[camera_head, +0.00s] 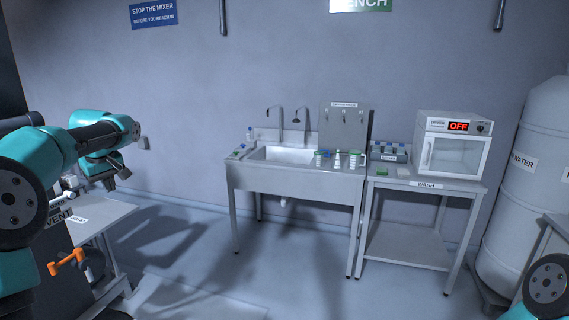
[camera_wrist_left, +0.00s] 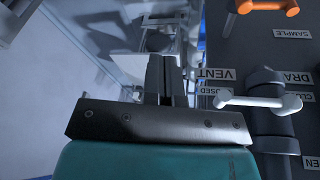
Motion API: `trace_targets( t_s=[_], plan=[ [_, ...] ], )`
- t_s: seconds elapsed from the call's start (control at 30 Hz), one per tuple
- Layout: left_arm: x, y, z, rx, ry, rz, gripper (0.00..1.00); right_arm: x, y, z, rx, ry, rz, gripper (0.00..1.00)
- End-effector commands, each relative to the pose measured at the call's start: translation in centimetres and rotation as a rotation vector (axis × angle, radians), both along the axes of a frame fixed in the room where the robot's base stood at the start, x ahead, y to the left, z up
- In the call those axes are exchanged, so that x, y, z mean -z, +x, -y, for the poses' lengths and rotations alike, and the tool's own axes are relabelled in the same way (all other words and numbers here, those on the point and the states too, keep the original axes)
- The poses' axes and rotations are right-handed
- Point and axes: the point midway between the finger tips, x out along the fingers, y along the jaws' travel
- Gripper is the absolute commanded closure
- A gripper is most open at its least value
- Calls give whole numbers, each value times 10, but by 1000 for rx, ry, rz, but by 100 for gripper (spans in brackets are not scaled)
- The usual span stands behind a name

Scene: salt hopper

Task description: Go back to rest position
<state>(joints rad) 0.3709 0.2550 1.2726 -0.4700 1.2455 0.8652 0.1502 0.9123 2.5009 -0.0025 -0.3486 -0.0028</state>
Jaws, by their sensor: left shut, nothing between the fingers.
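My left gripper (camera_head: 78,186) is at the left of the head view, beside the dark panel with the VENT label (camera_head: 60,216). In the left wrist view its fingers (camera_wrist_left: 166,80) are together with nothing between them. A grey lever handle (camera_wrist_left: 265,103) is to the right of the fingers, apart from them. An orange handle (camera_wrist_left: 268,6) is at the top right of that view and also shows low in the head view (camera_head: 68,261). My right gripper is out of view; only a part of my right arm shows at the bottom right.
A metal sink bench (camera_head: 290,178) with small bottles stands at the back. A wash table (camera_head: 408,243) beside it holds a white oven (camera_head: 455,157) reading OFF. A large water tank (camera_head: 528,190) is at the right. The middle floor is clear.

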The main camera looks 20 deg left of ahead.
Motion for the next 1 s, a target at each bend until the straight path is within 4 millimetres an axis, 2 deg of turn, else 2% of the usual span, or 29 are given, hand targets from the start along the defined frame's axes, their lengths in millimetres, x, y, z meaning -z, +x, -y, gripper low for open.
trace_targets(
  t_s=[0.03, 0.2, 0.33, 0.5, 0.67, 0.77, 0.87, 1.0],
  plan=[
    [28, 16, 12, 55, -16, -10, 100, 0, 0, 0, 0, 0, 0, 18],
    [111, 56, 54, 226, -65, -16, 100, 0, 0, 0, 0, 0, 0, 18],
    [175, 76, 93, 348, -107, -16, 100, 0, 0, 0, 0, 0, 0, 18],
    [258, 87, 150, 496, -167, -11, 100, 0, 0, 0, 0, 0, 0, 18],
    [333, 81, 208, 622, -223, -5, 100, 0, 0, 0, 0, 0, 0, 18],
    [378, 68, 245, 695, -258, -1, 100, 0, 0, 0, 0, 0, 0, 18],
    [420, 48, 283, 762, -291, 4, 100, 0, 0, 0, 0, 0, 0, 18],
    [472, 8, 334, 849, -332, 5, 100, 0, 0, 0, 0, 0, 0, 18]
  ],
)
